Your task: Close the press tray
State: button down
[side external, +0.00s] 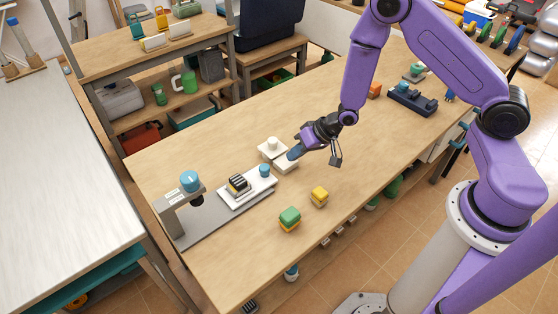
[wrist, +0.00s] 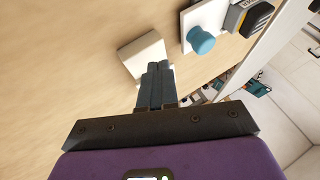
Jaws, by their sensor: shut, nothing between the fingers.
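The press (side external: 168,215) stands at the near left end of the table, with a blue knob (side external: 190,181) on its head and a long grey base. Its white tray (side external: 232,200) is pulled out along the base, clear of the head. A dark striped block (side external: 238,185) sits on the tray, and a blue tray knob (side external: 265,170) stands at its outer end. The knob also shows in the wrist view (wrist: 201,40), right of the fingers. My gripper (side external: 293,154) is shut and empty, beyond the knob end. In the wrist view its fingertips (wrist: 158,66) overlap a pale block (wrist: 140,50).
Green (side external: 290,217) and yellow (side external: 320,195) blocks sit on the near side of the table. A dark blue holder (side external: 412,99) and an orange block (side external: 374,90) are farther right.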

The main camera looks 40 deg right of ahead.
aim_at(245, 182)
jog(key=a, duration=0.1)
jog(key=w+a+f, duration=0.1)
jog(key=a, duration=0.1)
jog(key=shift+w+f, duration=0.2)
jog(key=shift+f, duration=0.1)
jog(key=shift+w+a, duration=0.2)
jog(key=shift+a, duration=0.65)
jog(key=shift+a, duration=0.1)
jog(key=a, duration=1.1)
jog(key=shift+a, duration=0.4)
jog(key=shift+d, duration=0.2)
